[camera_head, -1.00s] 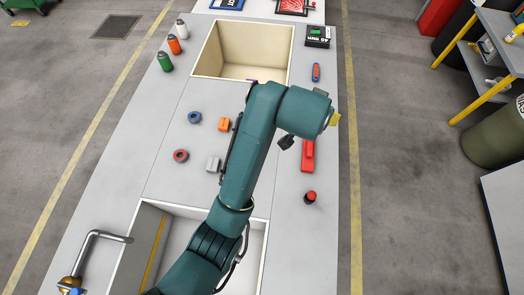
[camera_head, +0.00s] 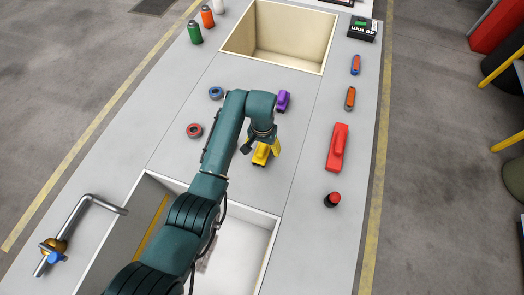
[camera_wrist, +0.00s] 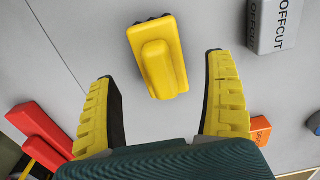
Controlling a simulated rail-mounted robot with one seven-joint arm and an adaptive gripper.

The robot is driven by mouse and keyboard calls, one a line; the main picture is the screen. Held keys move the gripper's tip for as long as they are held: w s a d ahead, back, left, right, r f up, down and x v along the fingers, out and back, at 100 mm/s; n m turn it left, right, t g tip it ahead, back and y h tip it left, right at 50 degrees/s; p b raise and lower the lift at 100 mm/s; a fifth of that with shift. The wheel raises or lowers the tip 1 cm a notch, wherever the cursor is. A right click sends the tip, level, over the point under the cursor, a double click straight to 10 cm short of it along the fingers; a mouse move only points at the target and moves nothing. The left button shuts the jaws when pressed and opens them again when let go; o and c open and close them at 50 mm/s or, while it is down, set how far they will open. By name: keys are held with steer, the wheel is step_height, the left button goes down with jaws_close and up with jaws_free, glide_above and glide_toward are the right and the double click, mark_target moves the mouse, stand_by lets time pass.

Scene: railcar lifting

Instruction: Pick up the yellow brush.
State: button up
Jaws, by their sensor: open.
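The yellow brush (camera_wrist: 160,62) lies on the grey tabletop in the wrist view, its raised handle upward and dark bristles showing at its far end. It lies ahead of my open gripper (camera_wrist: 161,70), between the lines of the two yellow fingers, with bare table on both sides. The fingers do not touch it. In the head view my gripper (camera_head: 261,145) is above the yellow brush (camera_head: 261,156) and partly hides it. I cannot tell the exact height between them.
A grey block marked OFFCUT (camera_wrist: 273,27) and an orange block (camera_wrist: 260,130) lie to the right in the wrist view. A large red block (camera_head: 337,148) lies right; a sunken bin (camera_head: 272,225) is in front.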

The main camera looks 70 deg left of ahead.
mark_target(262, 153)
step_height(262, 153, down, 5)
steer(key=shift+f+b, duration=0.1)
steer(key=shift+b, duration=0.55)
steer(key=c, duration=1.4)
steer(key=shift+o, duration=0.2)
step_height(262, 153, up, 10)
steer(key=shift+r+p, duration=0.15)
steer(key=shift+p, duration=1.05)
steer(key=o, duration=0.5)
steer(key=shift+c, duration=1.4)
